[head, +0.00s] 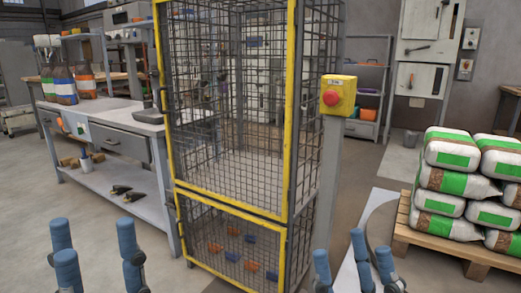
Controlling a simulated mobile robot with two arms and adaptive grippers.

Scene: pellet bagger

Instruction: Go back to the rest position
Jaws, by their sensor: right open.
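My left gripper (97,256) is at the lower left, its blue fingers pointing up and spread apart with only floor showing between them. My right gripper (346,264) is at the lower right of the cage, its blue fingers also spread apart and empty. Both are seen at the bottom edge of the picture, and their lower parts are cut off. Neither appears to touch anything.
A yellow-framed mesh cage (284,150) stands ahead, with a red stop button (331,98) on a post beside it. A workbench (110,120) is at left. A wooden pallet (430,240) with stacked bags (455,150) is at right. Floor shows at front left.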

